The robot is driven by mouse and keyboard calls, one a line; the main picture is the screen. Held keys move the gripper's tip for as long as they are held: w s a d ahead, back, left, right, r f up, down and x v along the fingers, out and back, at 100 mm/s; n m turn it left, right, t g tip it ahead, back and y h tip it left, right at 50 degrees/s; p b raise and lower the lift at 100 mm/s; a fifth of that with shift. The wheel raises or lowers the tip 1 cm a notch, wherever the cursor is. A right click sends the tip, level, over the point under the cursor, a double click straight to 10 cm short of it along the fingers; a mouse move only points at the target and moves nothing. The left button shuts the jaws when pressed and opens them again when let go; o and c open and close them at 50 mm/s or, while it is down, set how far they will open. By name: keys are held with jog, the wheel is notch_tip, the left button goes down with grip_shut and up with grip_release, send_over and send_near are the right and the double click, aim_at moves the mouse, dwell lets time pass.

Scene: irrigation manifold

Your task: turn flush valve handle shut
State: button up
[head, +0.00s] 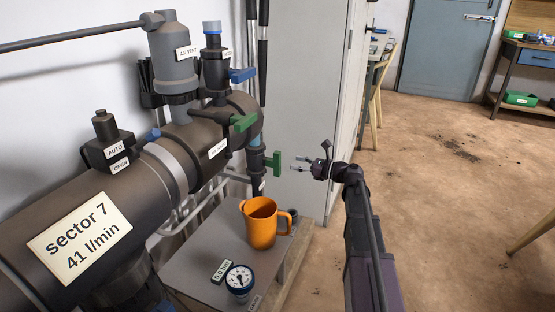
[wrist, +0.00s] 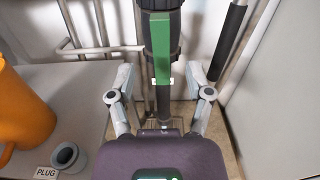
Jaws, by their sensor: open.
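A green valve handle (head: 275,163) sits on the dark vertical pipe below the end of the large manifold. I cannot read a label that names it as the flush valve. In the wrist view the green handle (wrist: 161,52) stands upright in front of a dark pipe. My gripper (head: 298,165) is open and empty, just right of the handle and apart from it in the head view. In the wrist view my gripper (wrist: 160,75) has one finger on each side of the handle's line; how far ahead the handle lies is hard to tell.
Another green handle (head: 243,122) and a blue handle (head: 242,75) are higher on the manifold (head: 180,150). An orange jug (head: 262,223) and a gauge (head: 239,280) stand on the grey bench (head: 205,250).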

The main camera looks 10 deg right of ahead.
aim_at(280, 159)
jog(key=shift+x, duration=3.9)
jog(key=shift+c, duration=0.2)
grip_shut()
